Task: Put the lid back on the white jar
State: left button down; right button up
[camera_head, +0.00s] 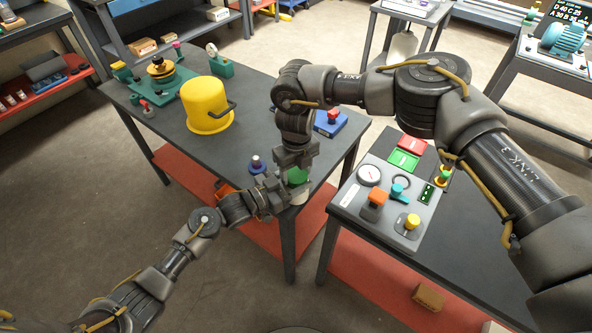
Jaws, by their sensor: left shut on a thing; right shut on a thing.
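The white jar (299,197) is at the front right corner of the dark table. Only a small pale part of it shows beside my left gripper (284,195), which is shut on it from the left. My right gripper (296,164) comes down from above and is shut on the green lid (298,175). The lid is right over the jar's top. I cannot tell whether it touches the rim or is a little above it, because the grippers hide the join.
A purple-topped part (256,164) is close to my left gripper. A control panel (385,212) is on the right-hand table, across a gap.

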pick_arm(q)
jog(key=shift+a+f, duration=0.1)
jog(key=shift+f, duration=0.25)
pick_arm(e)
jog(key=shift+s+a+f, duration=0.15)
jog(key=shift+s, duration=0.1)
jog(key=o, duration=1.1)
jog(key=shift+w, duration=0.1)
jog(key=shift+r, duration=0.75)
notch_tip(320, 180, up, 3)
jog(key=shift+r, duration=0.15)
jog(key=o, duration=0.5)
jog(key=shift+w, duration=0.1)
jog(key=shift+c, duration=0.2)
notch_tip(320, 180, up, 12)
